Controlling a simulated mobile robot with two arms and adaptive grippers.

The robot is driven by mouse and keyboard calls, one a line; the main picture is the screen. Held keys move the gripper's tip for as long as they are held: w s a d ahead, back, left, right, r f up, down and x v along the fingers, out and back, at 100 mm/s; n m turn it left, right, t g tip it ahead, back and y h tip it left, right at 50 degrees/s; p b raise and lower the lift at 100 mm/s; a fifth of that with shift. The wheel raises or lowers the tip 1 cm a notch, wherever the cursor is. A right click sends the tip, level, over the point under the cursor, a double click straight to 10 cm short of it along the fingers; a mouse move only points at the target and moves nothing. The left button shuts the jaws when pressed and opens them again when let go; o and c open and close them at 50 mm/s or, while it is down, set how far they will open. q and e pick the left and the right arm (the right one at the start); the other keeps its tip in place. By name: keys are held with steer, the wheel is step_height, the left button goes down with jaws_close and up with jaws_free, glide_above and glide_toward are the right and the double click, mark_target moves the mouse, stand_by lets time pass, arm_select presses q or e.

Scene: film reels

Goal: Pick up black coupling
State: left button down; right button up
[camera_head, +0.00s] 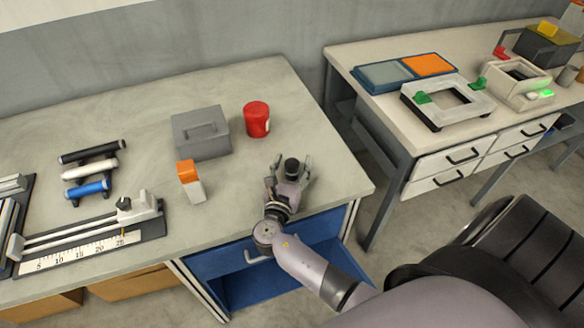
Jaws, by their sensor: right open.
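A short black cylinder, which looks like the black coupling (291,165), stands near the right end of the grey workbench (330,180). My right gripper (290,168) reaches in from the lower right with its fingers spread. One finger is on each side of the black coupling, and I cannot tell whether either touches it. The coupling's lower part is hidden by the gripper. My left gripper is not in view.
A red can (256,119), a grey box (201,132) and an orange-and-white block (190,182) stand left of the gripper. A rack holds black, white and blue rolls (88,188). A ruler fixture (90,246) lies front left. A second bench (400,125) stands right, across a gap.

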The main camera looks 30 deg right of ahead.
steer(key=shift+c, duration=0.2)
jaws_close()
stand_by(0.4)
steer(key=shift+r, duration=0.1)
